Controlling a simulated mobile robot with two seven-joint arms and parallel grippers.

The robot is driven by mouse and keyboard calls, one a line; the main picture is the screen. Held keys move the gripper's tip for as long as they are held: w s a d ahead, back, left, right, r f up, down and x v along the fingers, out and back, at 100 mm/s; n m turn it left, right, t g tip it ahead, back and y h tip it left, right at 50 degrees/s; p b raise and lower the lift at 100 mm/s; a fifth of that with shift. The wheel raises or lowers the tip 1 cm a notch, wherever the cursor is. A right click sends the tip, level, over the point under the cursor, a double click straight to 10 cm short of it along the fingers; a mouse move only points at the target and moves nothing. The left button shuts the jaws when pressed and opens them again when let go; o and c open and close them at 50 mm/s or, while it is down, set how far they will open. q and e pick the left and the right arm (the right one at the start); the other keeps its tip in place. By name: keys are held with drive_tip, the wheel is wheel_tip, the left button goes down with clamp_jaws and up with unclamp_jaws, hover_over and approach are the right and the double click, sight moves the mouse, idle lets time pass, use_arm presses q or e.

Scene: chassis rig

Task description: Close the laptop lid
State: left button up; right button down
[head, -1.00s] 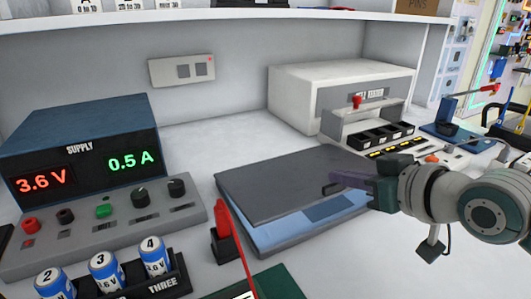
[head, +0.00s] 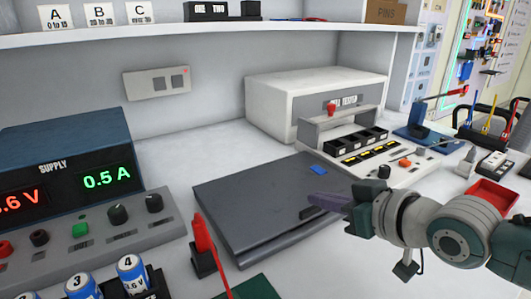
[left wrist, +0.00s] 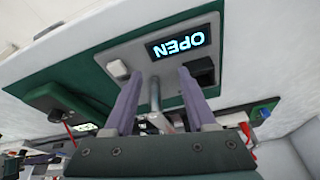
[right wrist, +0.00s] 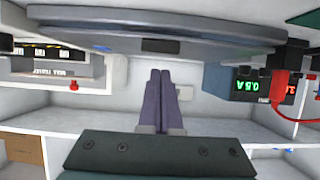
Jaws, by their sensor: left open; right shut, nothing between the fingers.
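The laptop (head: 260,205) is a dark grey slab on the white bench in the head view. Its lid lies flat or nearly flat over the base, and no screen or keyboard shows. A small gap cannot be ruled out. My right gripper (head: 322,203) is shut and empty at the laptop's right edge, close to a small black tab; contact cannot be told. In the right wrist view, the laptop (right wrist: 230,35) spans the top, beyond the shut fingers (right wrist: 160,75). My left gripper (left wrist: 158,72) is open and empty, away from the laptop, facing a panel reading OPEN.
A white box (head: 315,95) and a tray of black bins (head: 365,140) stand behind. A shelf (head: 200,32) overhangs the bench.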

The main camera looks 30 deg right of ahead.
use_arm(q)
drive_tip(key=v, duration=0.1)
drive_tip(key=p+v, duration=0.1)
drive_tip(key=shift+w+d+r, duration=0.1)
drive_tip(key=shift+r, duration=0.3)
use_arm(e)
drive_tip(key=a+p+v, duration=0.1)
drive_tip(key=p+v, duration=0.1)
drive_tip(key=v, duration=0.9)
drive_tip(key=s+a+r+n+g+p, duration=0.1)
drive_tip(key=s+a+r+g+p, duration=0.4)
drive_tip(key=s+r+p, duration=0.3)
drive_tip(key=s+a+r+g+p, duration=0.5)
drive_tip(key=s+r+p, duration=0.1)
drive_tip(key=r+p, duration=0.45)
use_arm(q)
wheel_tip(320, 180, up, 56)
drive_tip(key=p, duration=3.5)
drive_tip(key=shift+p, duration=0.4)
use_arm(e)
wheel_tip(320, 180, up, 36)
drive_tip(key=shift+d+h, duration=0.25)
drive_tip(key=shift+h, duration=0.15)
drive_tip(key=shift+s+r, duration=0.1)
